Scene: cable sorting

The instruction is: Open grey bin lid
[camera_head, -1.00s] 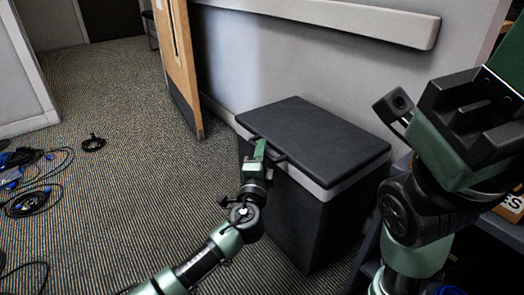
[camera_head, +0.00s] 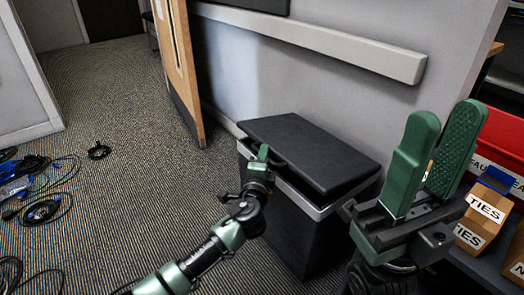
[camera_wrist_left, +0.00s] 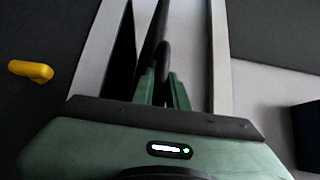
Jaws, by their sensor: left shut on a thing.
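The grey bin (camera_head: 312,235) stands on the carpet against the wall in the head view. Its dark lid (camera_head: 310,150) is tilted up a little, with a gap above the light grey rim at the front. My left gripper (camera_head: 262,155) is at the lid's front edge, shut on the lid handle. In the left wrist view its green fingers (camera_wrist_left: 163,88) close around a dark bar, the handle (camera_wrist_left: 163,60). My right gripper (camera_head: 432,160) is raised at the right of the head view, its two green fingers apart, with nothing seen between them.
Boxes marked TIES (camera_head: 482,218) and a red bin (camera_head: 498,150) stand on a shelf at the right. Cables (camera_head: 40,190) lie on the floor at the left. A wooden door (camera_head: 180,70) stands behind the bin. A yellow object (camera_wrist_left: 30,71) shows in the left wrist view.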

